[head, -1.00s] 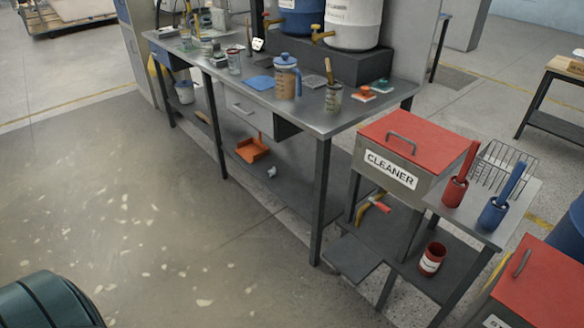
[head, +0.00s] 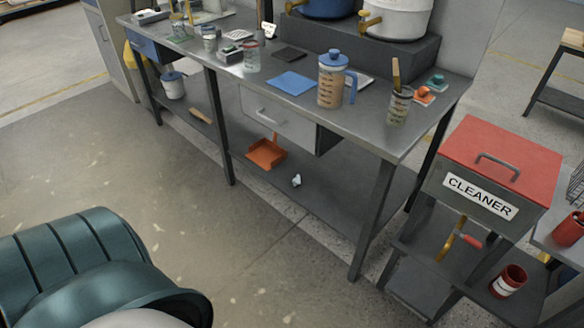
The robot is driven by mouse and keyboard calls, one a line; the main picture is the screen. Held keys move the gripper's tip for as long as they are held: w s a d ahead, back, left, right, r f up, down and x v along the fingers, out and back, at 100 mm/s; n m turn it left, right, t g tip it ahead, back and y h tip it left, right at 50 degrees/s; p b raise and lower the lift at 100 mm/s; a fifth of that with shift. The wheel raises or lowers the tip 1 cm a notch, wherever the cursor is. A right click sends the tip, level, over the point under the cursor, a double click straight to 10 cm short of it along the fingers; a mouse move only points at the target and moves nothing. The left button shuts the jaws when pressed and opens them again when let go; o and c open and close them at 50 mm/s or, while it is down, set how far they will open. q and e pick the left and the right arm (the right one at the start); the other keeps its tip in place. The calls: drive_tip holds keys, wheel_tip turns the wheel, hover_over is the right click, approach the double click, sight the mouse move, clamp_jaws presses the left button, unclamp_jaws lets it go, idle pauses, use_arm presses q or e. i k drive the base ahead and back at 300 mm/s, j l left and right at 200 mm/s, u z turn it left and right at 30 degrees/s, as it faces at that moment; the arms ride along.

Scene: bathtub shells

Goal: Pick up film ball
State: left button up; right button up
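A small crumpled whitish ball (head: 296,181), which looks like the film ball, lies on the lower shelf of the metal workbench, right of an orange dustpan (head: 267,153). It is small in view and its detail is hard to tell. Neither of my grippers shows in the head view. A dark green ribbed part of my arm fills the lower left, apart from the bench.
The bench top (head: 225,80) above the shelf holds a blue-lidded jug (head: 331,82), cups and a blue sheet (head: 291,83). A drawer (head: 277,118) and bench legs (head: 372,220) frame the shelf. A red-lidded cleaner box (head: 500,160) stands right. Floor in front is clear.

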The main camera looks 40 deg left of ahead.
sight(297, 181)
drive_tip(key=j, duration=2.75)
drive_tip(key=i+z, duration=0.05)
drive_tip(key=i, duration=0.05)
